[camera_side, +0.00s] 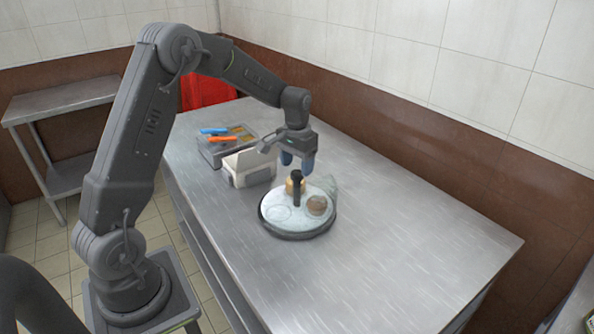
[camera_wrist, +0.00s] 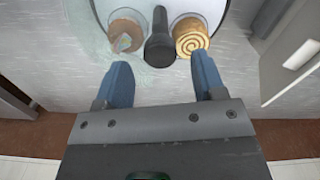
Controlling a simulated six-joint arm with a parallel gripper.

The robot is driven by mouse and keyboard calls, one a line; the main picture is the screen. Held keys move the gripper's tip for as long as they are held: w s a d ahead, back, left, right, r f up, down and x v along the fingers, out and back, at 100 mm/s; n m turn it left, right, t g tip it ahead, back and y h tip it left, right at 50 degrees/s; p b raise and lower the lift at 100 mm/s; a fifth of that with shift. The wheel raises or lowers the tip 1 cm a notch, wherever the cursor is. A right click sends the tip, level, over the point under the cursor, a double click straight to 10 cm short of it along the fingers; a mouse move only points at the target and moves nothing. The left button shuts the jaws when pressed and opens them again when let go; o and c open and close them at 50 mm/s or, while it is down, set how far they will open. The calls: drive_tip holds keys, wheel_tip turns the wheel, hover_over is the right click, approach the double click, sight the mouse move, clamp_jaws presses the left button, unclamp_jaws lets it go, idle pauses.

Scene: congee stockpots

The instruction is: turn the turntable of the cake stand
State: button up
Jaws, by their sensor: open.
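The cake stand's turntable (camera_side: 280,228) is a round whitish plate with a dark rim on the metal table. A dark upright knob (camera_side: 297,190) stands on it; it shows in the wrist view (camera_wrist: 159,42) between a brown cake (camera_wrist: 126,32) and a swirl-topped roll (camera_wrist: 191,36). The brown cake also shows in the side view (camera_side: 317,205), with the tan roll (camera_side: 291,186) partly behind the knob. My gripper (camera_side: 297,166) is open, its blue fingers pointing down just above and behind the knob. In the wrist view the fingers (camera_wrist: 162,70) are apart with nothing between their tips.
A white box (camera_side: 249,168) with a raised lid stands close to the turntable's left-back side. Behind it a grey tray (camera_side: 215,152) holds blue and orange items. The table's right and front (camera_side: 400,240) are clear.

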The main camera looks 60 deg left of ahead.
sight(297, 190)
drive_tip(key=shift+f, duration=1.25)
drive_tip(key=shift+c, duration=0.4)
clamp_jaws()
